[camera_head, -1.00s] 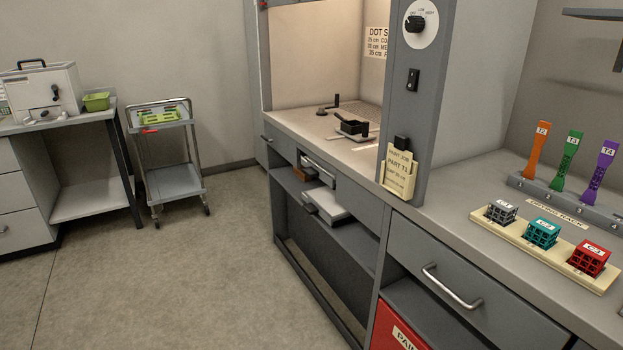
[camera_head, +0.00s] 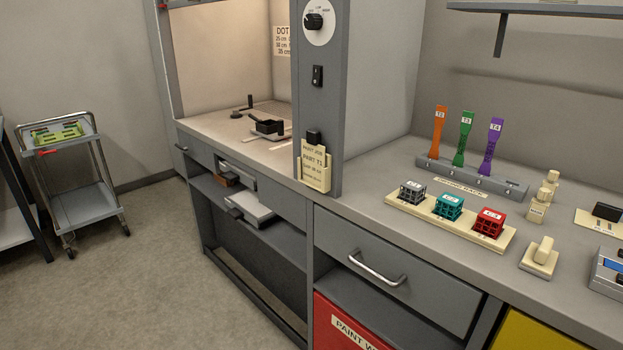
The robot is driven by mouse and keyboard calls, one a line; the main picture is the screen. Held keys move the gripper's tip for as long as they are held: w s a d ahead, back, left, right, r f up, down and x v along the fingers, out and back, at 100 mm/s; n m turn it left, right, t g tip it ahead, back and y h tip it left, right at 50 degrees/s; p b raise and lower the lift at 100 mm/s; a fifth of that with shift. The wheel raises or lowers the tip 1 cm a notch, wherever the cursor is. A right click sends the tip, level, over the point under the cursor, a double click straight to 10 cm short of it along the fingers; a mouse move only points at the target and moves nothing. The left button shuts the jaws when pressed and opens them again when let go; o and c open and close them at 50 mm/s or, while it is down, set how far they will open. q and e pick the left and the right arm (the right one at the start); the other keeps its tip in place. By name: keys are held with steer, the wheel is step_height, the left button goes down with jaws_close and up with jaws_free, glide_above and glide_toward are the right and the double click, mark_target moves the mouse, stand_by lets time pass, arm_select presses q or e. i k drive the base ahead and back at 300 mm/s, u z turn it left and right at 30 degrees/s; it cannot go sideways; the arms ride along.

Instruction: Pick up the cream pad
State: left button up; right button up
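Several cream things are in view, and I cannot tell for sure which is the cream pad. A cream block on a flat cream base (camera_head: 540,257) sits on the right counter near its front edge. A cream card stack with printed text (camera_head: 315,170) is on the front of the grey post. A flat cream piece (camera_head: 590,221) with a dark block on it lies farther right, cut by the picture edge. Neither of my grippers is in view.
A cream tray (camera_head: 402,208) with grey, teal and red lattice cubes stands on the counter. Behind it, a grey drying rack (camera_head: 510,188) holds orange, green and purple strips. Small cream bottles (camera_head: 538,208) stand close by. A trolley (camera_head: 96,205) stands left on open floor.

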mark_target(540, 261)
steer(key=z, duration=0.15)
steer(key=k, duration=0.2)
steer(key=z, duration=3.55)
steer(key=i, duration=0.15)
steer(key=u, duration=2)
steer(key=i, duration=0.65)
steer(key=u, duration=0.2)
